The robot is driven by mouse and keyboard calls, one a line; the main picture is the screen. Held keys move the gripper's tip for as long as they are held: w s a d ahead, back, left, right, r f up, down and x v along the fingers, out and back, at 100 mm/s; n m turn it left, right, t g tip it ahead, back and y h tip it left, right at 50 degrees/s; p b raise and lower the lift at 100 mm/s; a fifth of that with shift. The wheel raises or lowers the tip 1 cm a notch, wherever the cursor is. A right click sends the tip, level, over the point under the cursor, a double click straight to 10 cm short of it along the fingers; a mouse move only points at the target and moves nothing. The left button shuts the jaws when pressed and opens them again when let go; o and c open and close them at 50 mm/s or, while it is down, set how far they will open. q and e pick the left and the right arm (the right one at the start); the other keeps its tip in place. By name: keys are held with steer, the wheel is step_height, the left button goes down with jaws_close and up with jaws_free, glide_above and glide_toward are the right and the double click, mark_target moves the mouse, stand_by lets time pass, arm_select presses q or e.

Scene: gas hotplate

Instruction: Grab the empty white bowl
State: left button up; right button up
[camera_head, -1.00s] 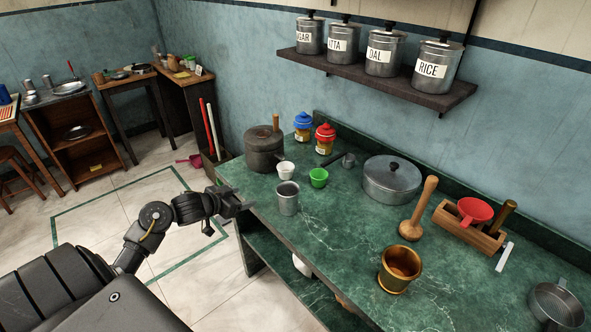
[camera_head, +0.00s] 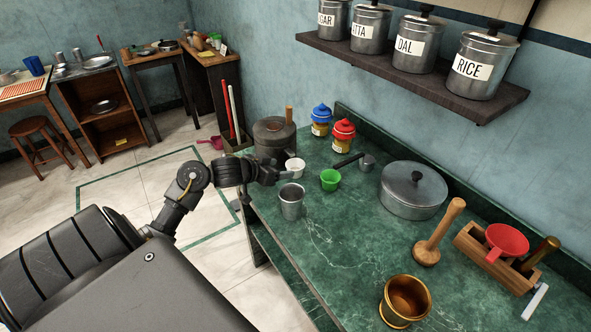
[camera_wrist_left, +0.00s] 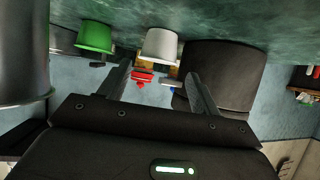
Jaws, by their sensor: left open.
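The small white bowl (camera_head: 295,167) stands upright on the green counter, between the dark pot and the green cup. My left gripper (camera_head: 279,174) is open and empty, just left of the bowl at the counter's left end. In the left wrist view, which appears upside down, the white bowl (camera_wrist_left: 160,45) lies ahead between the two open fingers (camera_wrist_left: 158,76), seemingly beyond their tips. Whether the fingers touch it cannot be told. The inside of the bowl is too small to make out clearly. My right gripper is not in view.
A metal cup (camera_head: 291,203) stands close to my left gripper, with a green cup (camera_head: 330,180) beyond it. The dark pot (camera_head: 270,140) stands just behind. The lidded pot (camera_head: 413,192) is farther right. Bare counter (camera_head: 340,235) lies in front.

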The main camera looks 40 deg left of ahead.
mark_target(289, 169)
arm_select(q)
steer(key=shift+x, duration=0.75)
steer(key=shift+w+f, duration=0.2)
steer(key=shift+w, duration=0.05)
steer(key=shift+w+d+f, duration=0.1)
steer(key=shift+w+f, duration=0.1)
steer(key=x, duration=0.4)
steer(key=shift+w+d+f, duration=0.1)
steer(key=shift+f, duration=0.15)
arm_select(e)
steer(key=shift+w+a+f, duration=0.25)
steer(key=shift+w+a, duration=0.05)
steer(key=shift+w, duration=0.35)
arm_select(q)
steer(key=c, duration=0.7)
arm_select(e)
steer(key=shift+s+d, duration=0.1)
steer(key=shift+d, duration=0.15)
